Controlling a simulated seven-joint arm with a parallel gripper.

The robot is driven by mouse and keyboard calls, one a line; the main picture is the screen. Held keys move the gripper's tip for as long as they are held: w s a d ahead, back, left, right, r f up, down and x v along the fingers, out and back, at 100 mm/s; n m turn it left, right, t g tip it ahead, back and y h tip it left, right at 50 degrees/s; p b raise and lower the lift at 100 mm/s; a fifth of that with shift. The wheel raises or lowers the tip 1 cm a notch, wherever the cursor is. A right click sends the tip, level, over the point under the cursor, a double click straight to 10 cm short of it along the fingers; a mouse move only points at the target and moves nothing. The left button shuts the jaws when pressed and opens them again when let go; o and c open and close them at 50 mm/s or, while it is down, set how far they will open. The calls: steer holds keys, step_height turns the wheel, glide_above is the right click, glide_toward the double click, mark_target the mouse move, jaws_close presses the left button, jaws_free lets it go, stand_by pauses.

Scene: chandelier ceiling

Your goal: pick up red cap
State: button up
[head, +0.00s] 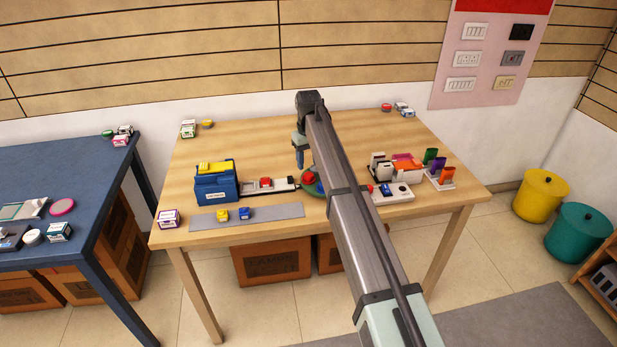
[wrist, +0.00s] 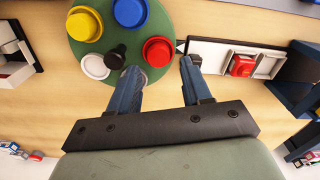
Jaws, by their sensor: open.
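A round red cap (wrist: 158,51) sits on the right part of a green round plate (wrist: 122,22) in the wrist view, beside a black knob (wrist: 116,53). In the head view the red cap (head: 308,177) shows on the plate, partly hidden by my arm. My gripper (wrist: 160,68) is open and empty, with its fingers apart just below the cap in the wrist picture. In the head view my gripper (head: 300,158) hangs over the table near the plate. I cannot tell its exact height above the cap.
Yellow (wrist: 85,24), blue (wrist: 130,11) and white (wrist: 95,66) caps share the plate. A white tray (wrist: 212,54) with another red piece (wrist: 242,65) lies to the right. A blue box (head: 215,188) and a grey mat (head: 275,213) are on the wooden table (head: 240,140).

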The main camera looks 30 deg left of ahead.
mark_target(309, 174)
steer(key=shift+w+a+f, duration=0.1)
steer(key=shift+w+f, duration=0.05)
steer(key=shift+f, duration=1.15)
steer(key=shift+w+f, duration=0.1)
steer(key=shift+f, duration=1.15)
steer(key=shift+c, duration=0.3)
steer(key=c, duration=0.7)
steer(key=shift+r, duration=0.15)
step_height(309, 174, up, 8)
steer(key=r, duration=0.1)
steer(key=shift+s+a+f, duration=0.1)
steer(key=shift+s+a, duration=1.45)
steer(key=shift+a, duration=0.35)
steer(key=shift+s+a+f, duration=0.1)
steer(key=shift+s+a, duration=1.45)
steer(key=shift+a, duration=0.35)
steer(key=shift+s+a+f, duration=0.1)
steer(key=shift+s+a, duration=1.45)
steer(key=shift+a, duration=0.35)
